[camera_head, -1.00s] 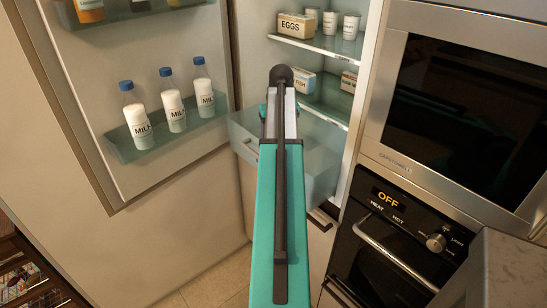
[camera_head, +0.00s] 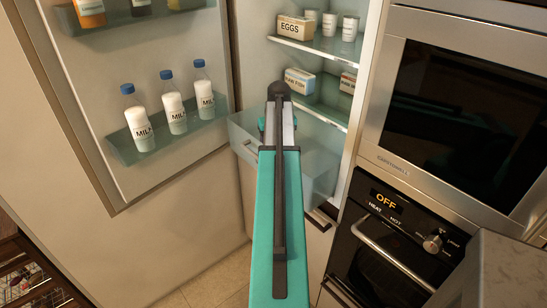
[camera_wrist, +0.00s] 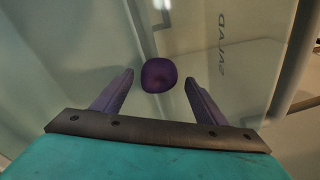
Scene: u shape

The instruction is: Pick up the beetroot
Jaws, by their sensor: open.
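The beetroot (camera_wrist: 159,75) is a round, dark purple thing in the wrist view, just beyond and between my fingertips. It seems to lie in the clear fridge drawer, which has mirrored lettering on its wall. My gripper (camera_wrist: 160,82) is open, with one purple finger on each side and a gap between each finger and the beetroot. In the head view my teal arm reaches into the drawer (camera_head: 318,172) and hides the gripper's fingers and the beetroot.
The fridge door stands open at left, with milk bottles (camera_head: 173,108) on its shelf. Above the drawer are fridge shelves with an egg box (camera_head: 295,27) and a fish box (camera_head: 299,81). An oven (camera_head: 390,245) and a microwave (camera_head: 455,95) stand close at right.

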